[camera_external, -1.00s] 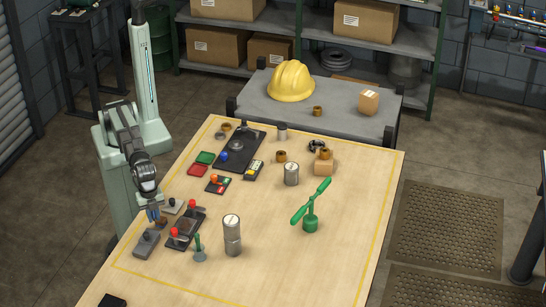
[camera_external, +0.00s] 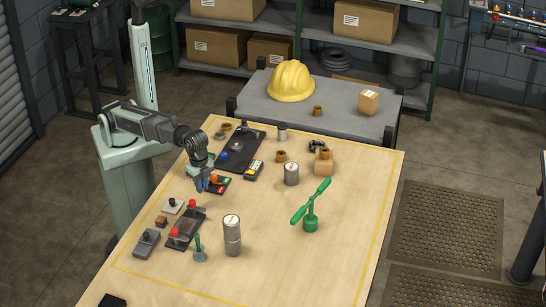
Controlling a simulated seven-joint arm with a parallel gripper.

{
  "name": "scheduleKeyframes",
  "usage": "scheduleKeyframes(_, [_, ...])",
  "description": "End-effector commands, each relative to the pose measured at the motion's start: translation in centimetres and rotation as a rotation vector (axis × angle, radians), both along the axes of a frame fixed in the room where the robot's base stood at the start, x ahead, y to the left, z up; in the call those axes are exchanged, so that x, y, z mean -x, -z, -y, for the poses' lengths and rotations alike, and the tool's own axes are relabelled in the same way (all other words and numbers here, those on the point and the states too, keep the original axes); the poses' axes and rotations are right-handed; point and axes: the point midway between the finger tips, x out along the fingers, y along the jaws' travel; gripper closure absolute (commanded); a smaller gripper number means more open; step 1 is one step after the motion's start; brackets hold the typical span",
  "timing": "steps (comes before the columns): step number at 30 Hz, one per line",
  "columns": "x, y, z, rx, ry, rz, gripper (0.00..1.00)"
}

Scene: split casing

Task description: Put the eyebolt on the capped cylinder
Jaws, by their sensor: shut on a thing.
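My gripper (camera_external: 201,187) is above the left part of the table, just left of a dark block with an orange knob, fingers pointing down. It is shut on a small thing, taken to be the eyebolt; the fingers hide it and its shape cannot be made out. The capped cylinder appears to be the tall grey cylinder (camera_external: 232,236) with a pale round top and a seam round its middle. It stands upright near the table's front, below and right of my gripper, well apart from it. A shorter grey cylinder (camera_external: 291,174) with a similar top stands farther back.
Dark blocks with red knobs (camera_external: 186,228), a grey box (camera_external: 146,243), a small brown cube (camera_external: 161,221) and a green-handled upright (camera_external: 199,249) stand front left. A green lever stand (camera_external: 310,222) is right of centre. The table's right front (camera_external: 300,270) is clear.

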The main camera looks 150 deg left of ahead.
Motion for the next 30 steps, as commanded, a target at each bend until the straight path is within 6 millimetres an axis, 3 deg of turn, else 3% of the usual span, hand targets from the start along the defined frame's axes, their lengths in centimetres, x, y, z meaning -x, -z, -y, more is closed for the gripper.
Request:
scheduleKeyframes(3, [0.2,-0.9,-4.1,-0.001,-0.043,0.0,1.0])
scheduleKeyframes(14, [2.8,-3.2,-15.4,0.0,-0.157,-0.002,1.0])
scheduleKeyframes(23, [6.6,-5.2,-24.5,0.001,-0.252,-0.004,1.0])
scheduleKeyframes(30, [10.7,-6.9,-31.5,0.001,-0.327,-0.005,1.0])
